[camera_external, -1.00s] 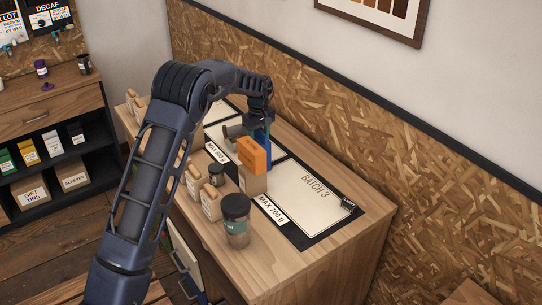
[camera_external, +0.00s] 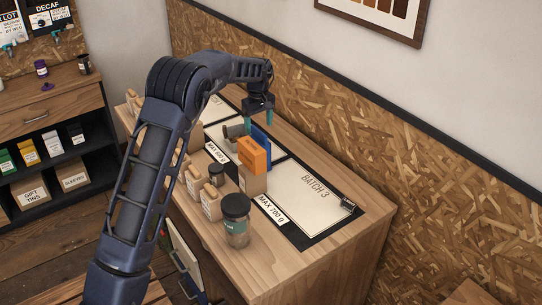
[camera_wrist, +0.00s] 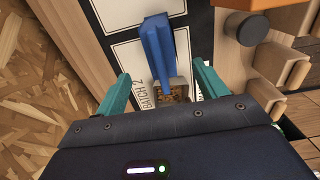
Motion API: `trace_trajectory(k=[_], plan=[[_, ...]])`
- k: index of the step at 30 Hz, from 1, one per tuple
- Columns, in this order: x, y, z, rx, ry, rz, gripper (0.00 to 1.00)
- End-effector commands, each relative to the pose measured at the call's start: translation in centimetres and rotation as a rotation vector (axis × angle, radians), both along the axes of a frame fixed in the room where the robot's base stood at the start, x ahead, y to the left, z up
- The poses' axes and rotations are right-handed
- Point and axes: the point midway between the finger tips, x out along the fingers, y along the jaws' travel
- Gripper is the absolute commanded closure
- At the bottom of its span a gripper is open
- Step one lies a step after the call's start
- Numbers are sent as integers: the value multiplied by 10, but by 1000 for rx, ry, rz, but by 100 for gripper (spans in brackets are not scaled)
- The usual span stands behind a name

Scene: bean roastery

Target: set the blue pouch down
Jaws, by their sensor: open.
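The blue pouch (camera_external: 262,139) stands upright on the bench mat, behind an orange box-shaped pack and partly hidden by it in the external view. In the wrist view the blue pouch (camera_wrist: 157,50) is beside the "BATCH 2" lettering, ahead of my fingertips. My gripper (camera_external: 259,115) is open and empty above the pouch. Its two teal fingers (camera_wrist: 160,72) are spread wide in the wrist view, with the pouch between their lines but apart from both.
The orange pack (camera_external: 254,154) sits on a brown bag close in front. A lidded jar (camera_external: 236,219) and several brown bags stand along the front edge. The "BATCH 3" panel (camera_external: 311,194) is clear.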

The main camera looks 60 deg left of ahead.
Motion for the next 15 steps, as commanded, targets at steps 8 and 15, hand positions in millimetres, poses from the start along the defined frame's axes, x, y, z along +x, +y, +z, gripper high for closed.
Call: trace_trajectory(k=[8, 15], plan=[[0, 0, 45, 1, -1, 0, 29], [0, 0, 60, 0, 0, 0, 29]])
